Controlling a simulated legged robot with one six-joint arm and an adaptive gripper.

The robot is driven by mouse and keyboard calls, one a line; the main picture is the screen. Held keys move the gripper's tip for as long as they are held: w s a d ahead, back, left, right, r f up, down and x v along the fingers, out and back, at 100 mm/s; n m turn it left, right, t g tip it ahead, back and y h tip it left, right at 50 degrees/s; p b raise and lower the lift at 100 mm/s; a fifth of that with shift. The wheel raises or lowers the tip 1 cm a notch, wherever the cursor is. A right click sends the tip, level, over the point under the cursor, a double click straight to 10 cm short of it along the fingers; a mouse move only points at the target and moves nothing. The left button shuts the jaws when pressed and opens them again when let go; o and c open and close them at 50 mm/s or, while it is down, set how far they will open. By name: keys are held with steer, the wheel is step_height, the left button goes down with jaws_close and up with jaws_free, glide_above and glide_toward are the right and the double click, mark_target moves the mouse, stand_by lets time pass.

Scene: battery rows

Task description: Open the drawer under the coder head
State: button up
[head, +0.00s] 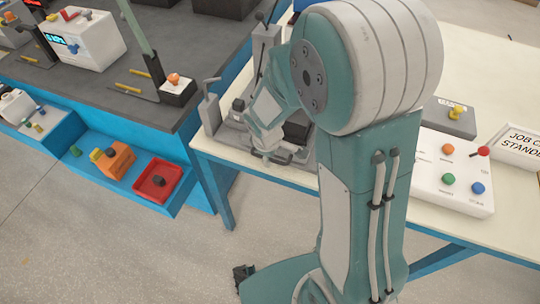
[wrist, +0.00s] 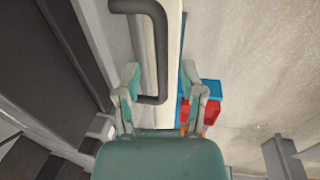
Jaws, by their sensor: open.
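In the wrist view a dark grey bent bar handle (wrist: 162,55) runs between the two fingers of my gripper (wrist: 160,74). The fingers are spread, one on each side of the handle, with gaps visible. In the head view my gripper (head: 266,136) is low at the front of the grey coder machine (head: 263,50), near the table's front edge. My arm hides much of the machine there. The drawer front is hard to make out, and whether the drawer is shut or open cannot be told.
The cream table (head: 218,152) carries a white button box (head: 440,175) and a sign (head: 519,146) at right. A dark-topped blue bench (head: 110,85) stands at left, with a red tray (head: 157,181) on its lower shelf. The floor in front is clear.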

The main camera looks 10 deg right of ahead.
step_height(320, 180, up, 11)
steer(key=s+a, duration=0.1)
steer(key=shift+s+a, duration=0.15)
steer(key=shift+s, duration=0.2)
steer(key=shift+r, duration=0.1)
steer(key=s+d+r+m+t, duration=0.2)
steer(key=s+r+m, duration=0.3)
steer(key=s+r, duration=0.1)
steer(key=s+d+r+m+t+y, duration=0.1)
steer(key=s+d+r+m+t, duration=0.1)
steer(key=s+r+m, duration=0.4)
steer(key=shift+s+d+r, duration=0.2)
steer(key=shift+s+d, duration=0.1)
steer(key=shift+s, duration=0.95)
stand_by(1.0)
